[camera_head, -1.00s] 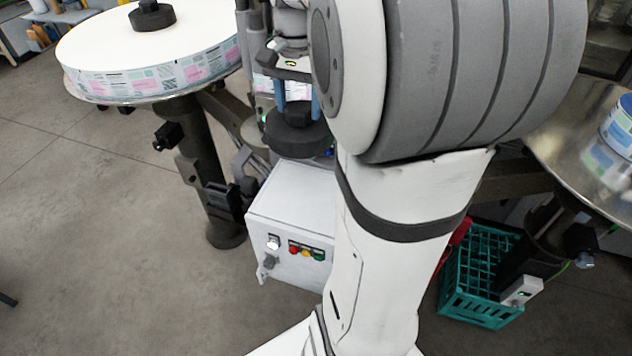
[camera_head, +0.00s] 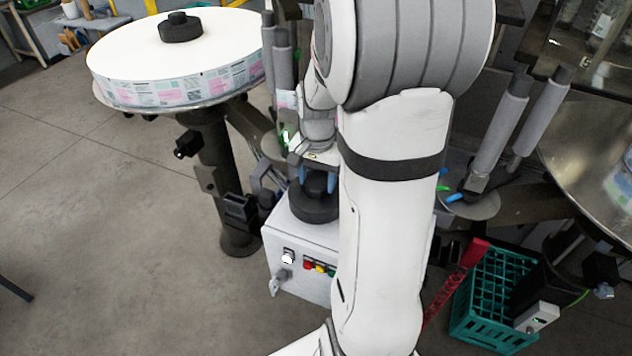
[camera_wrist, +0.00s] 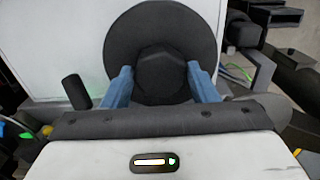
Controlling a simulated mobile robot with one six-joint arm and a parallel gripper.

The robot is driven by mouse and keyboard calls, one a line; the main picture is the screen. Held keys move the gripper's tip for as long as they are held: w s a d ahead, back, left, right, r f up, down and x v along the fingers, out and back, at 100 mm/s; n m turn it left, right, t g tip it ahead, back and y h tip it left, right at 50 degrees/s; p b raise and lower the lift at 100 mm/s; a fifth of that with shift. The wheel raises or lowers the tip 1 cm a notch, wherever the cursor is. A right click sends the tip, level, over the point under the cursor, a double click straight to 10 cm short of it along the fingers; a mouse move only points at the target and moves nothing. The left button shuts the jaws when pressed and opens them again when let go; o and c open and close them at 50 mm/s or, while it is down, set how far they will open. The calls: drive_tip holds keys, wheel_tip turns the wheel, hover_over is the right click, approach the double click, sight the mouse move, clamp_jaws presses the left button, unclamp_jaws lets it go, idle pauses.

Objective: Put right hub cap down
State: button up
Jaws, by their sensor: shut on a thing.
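The right hub cap (camera_head: 313,207) is a black round disc with a raised knob. My gripper (camera_head: 317,180) has its blue fingers shut on the knob, just above or on the top of the white control box (camera_head: 300,245). In the wrist view the hub cap (camera_wrist: 163,27) lies in front of the white box top (camera_wrist: 55,45), with my gripper's fingers (camera_wrist: 162,82) on both sides of the knob. I cannot tell whether the disc touches the box. My arm hides the right part of the box.
A large label reel (camera_head: 120,60) with another black hub cap (camera_head: 181,27) on it stands at the left. A green crate (camera_head: 490,300) is on the floor at the right. Grey rollers (camera_head: 500,125) and a steel disc (camera_head: 590,150) are farther right.

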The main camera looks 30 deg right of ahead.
sight(317, 182)
drive_tip(key=shift+f, duration=0.7)
drive_tip(key=shift+f, duration=0.25)
drive_tip(key=o, duration=1.1)
drive_tip(key=shift+r, duration=0.1)
drive_tip(key=shift+c, duration=0.2)
wheel_tip(317, 182, up, 12)
drive_tip(key=s+a+n+t, duration=0.3)
drive_tip(key=s+a+n, duration=0.7)
drive_tip(key=s+a, duration=0.2)
drive_tip(key=shift+s+a+n+b, duration=0.3)
drive_tip(key=shift+s+b, duration=0.05)
drive_tip(key=shift+b, duration=0.05)
